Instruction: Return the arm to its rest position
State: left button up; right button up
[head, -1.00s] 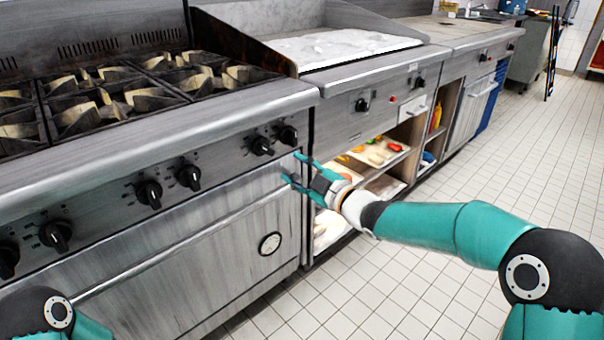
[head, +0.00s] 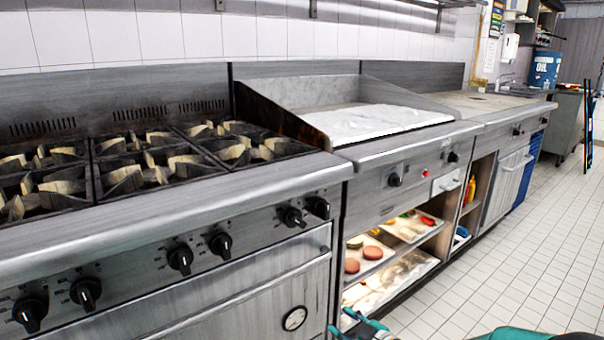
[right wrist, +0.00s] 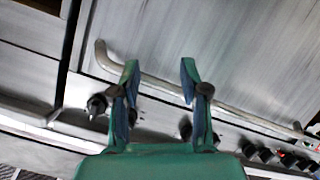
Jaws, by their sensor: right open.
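My right gripper (head: 360,328) shows only in part at the bottom edge of the head view, low in front of the stove and the open shelves. In the right wrist view its two teal fingers (right wrist: 159,72) stand apart with nothing between them. A door with a long bar handle (right wrist: 165,88) lies beyond the fingers there; I cannot tell how near it is. A piece of my right arm (head: 515,334) shows at the bottom right of the head view. My left arm and gripper are out of view.
The stove (head: 160,232) with burners and knobs fills the left. A griddle (head: 372,122) stands beside it, above shelves with trays of patties (head: 373,252) and other food. A counter (head: 480,104) continues to the back. The tiled floor (head: 535,235) at the right is clear.

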jog(key=s+d+f+m+g+h, duration=0.1)
jog(key=s+f+m+g+h, duration=0.4)
jog(key=s+f, duration=1.35)
jog(key=s+f+m+g+y, duration=0.1)
jog(key=s+f+m+g, duration=0.2)
jog(key=s+m, duration=0.35)
jog(key=s+f+m+g, duration=0.3)
jog(key=s+g, duration=0.1)
jog(key=s, duration=0.6)
notch_tip(320, 180, up, 30)
jog(key=p, duration=3)
jog(key=shift+w+d+n+t, duration=0.3)
jog(key=shift+w+n, duration=0.05)
